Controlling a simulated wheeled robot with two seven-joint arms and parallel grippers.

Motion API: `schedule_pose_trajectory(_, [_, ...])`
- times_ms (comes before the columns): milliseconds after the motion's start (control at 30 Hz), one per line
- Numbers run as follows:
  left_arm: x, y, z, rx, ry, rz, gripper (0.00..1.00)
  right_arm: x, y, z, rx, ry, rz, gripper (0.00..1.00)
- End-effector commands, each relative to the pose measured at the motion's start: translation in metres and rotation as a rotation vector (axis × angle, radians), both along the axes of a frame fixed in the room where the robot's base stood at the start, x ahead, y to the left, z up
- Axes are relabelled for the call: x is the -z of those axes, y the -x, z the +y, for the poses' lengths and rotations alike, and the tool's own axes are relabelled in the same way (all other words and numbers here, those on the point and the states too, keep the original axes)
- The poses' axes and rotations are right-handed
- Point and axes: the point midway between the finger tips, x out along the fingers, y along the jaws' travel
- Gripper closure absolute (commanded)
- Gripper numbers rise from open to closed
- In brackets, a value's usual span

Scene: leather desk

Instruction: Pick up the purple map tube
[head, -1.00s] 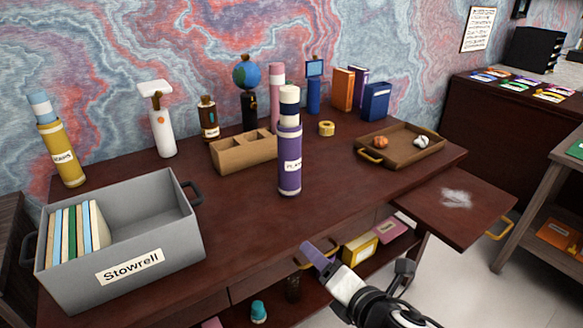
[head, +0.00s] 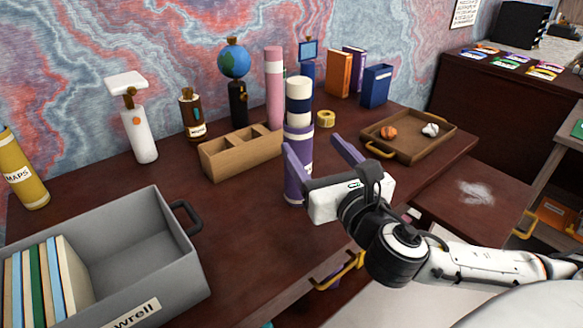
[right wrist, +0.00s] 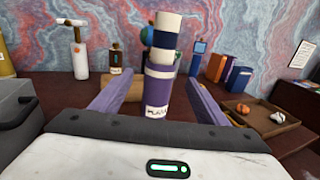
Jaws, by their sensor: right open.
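The purple map tube (head: 298,140) stands upright near the middle of the desk, with a white label and a white and navy upper end. It also shows in the right wrist view (right wrist: 158,85). My right gripper (head: 318,148) is open at the tube, its purple fingers spread. In the right wrist view the tube stands between the two fingers (right wrist: 158,100), with a gap visible on both sides. In the head view one finger partly covers the tube's lower part. Whether the fingers reach fully around it is hard to tell. My left gripper is not in view.
A wooden organizer (head: 236,158) is just left of the tube, and a pink tube (head: 274,85) is behind it. A grey bin (head: 150,240) with folders is at front left. A brown tray (head: 405,150) is at right. The desk in front of the organizer is clear.

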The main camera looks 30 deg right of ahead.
Motion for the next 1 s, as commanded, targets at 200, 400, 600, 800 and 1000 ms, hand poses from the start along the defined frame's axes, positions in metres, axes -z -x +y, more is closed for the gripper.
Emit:
schedule_pose_trajectory(200, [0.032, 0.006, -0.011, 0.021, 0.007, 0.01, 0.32, 0.005, -0.019, -0.005, -0.002, 0.001, -0.006, 0.32])
schedule_pose_trajectory(400, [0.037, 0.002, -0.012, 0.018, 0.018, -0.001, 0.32, 0.002, -0.035, -0.009, -0.002, 0.001, -0.003, 0.32])
schedule_pose_trajectory(600, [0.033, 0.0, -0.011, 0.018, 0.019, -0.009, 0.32, -0.001, -0.045, -0.012, -0.001, -0.001, 0.0, 0.32])
schedule_pose_trajectory(800, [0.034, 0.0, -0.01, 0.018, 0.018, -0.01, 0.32, -0.003, -0.074, -0.02, -0.001, -0.003, -0.001, 0.32])
schedule_pose_trajectory(1000, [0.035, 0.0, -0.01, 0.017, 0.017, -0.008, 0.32, -0.003, -0.089, -0.023, -0.003, -0.001, 0.001, 0.32])
